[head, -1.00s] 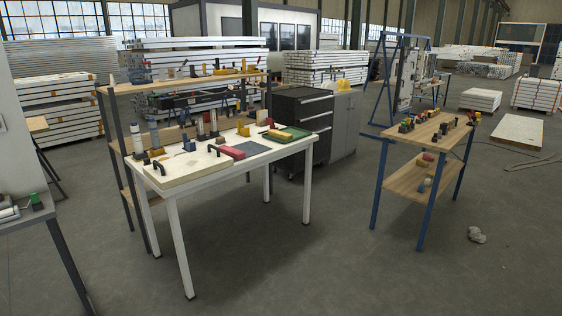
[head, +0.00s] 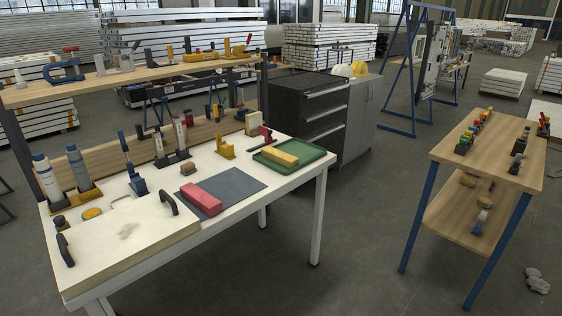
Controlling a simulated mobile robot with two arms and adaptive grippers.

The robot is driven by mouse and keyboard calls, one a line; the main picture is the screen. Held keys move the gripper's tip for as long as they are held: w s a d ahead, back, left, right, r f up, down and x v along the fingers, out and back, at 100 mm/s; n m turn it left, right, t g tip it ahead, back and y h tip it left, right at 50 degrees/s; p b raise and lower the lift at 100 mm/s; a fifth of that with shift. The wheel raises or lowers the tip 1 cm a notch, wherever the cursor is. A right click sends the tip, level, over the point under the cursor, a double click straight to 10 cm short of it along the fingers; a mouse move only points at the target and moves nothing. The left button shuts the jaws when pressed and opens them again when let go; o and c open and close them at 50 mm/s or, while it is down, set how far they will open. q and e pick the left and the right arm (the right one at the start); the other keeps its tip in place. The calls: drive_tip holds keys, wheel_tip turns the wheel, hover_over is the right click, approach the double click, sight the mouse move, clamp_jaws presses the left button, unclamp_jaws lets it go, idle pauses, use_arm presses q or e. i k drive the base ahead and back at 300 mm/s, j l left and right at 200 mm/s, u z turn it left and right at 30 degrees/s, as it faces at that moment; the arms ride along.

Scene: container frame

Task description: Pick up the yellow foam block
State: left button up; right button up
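A yellow block (head: 279,158), which looks like the yellow foam block, lies in a shallow green tray (head: 302,166) at the right end of the white workbench (head: 268,192). Neither of my grippers shows in the head view, and nothing is seen touching the block.
A red block (head: 201,197) lies on a dark grey mat (head: 240,184) left of the tray. A board with black handles (head: 128,240) covers the bench's front left. A black drawer cabinet (head: 312,110) stands behind the bench. A wooden shelf table (head: 490,155) stands right, with open floor between.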

sight(290, 162)
drive_tip(key=i+l+u, duration=0.1)
drive_tip(key=u, duration=0.25)
drive_tip(key=i+l+u, duration=0.2)
drive_tip(key=u, duration=0.15)
drive_tip(key=i+l+u, duration=0.25)
drive_tip(key=u, duration=0.15)
